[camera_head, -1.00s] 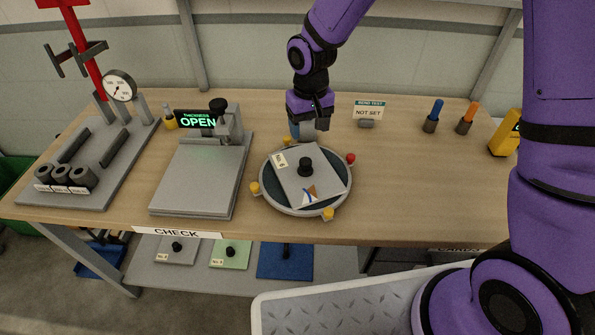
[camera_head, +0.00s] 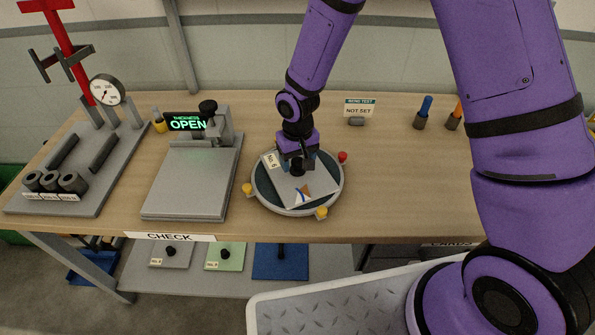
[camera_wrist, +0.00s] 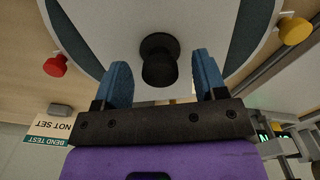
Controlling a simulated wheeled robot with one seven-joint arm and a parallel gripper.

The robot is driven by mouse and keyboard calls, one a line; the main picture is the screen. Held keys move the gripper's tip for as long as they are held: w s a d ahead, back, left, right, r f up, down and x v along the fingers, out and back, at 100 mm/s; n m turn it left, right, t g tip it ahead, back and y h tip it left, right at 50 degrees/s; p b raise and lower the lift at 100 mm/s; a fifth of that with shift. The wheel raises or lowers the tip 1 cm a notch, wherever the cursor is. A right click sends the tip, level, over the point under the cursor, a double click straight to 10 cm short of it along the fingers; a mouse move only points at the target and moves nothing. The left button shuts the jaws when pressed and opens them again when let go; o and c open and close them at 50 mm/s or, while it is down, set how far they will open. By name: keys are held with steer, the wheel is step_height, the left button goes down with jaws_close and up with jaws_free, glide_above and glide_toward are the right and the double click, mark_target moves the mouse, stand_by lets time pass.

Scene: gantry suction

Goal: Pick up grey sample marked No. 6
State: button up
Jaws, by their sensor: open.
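A grey square sample (camera_head: 285,190) with a black knob (camera_head: 297,168) and a label that seems to read No. 6 lies on a round turntable (camera_head: 262,198). A coloured mark shows near its front corner. My gripper (camera_head: 297,163) is over the sample, around or just above the knob. In the wrist view the open blue fingers (camera_wrist: 162,85) stand on either side of the black knob (camera_wrist: 158,60), with gaps visible. The sample plate (camera_wrist: 150,18) fills the top middle there. Whether the fingertips are level with the knob I cannot tell.
Yellow and red pegs (camera_head: 342,156) ring the turntable. A thickness gauge reading OPEN (camera_head: 188,122) with a flat plate (camera_head: 190,185) stands at left. A NOT SET sign (camera_head: 359,109) stands behind. Other samples lie on the shelf below (camera_head: 225,256).

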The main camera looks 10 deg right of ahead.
steer(key=shift+f, duration=0.35)
steer(key=shift+c, duration=0.2)
steer(key=c, duration=1.1)
steer(key=shift+r, duration=0.15)
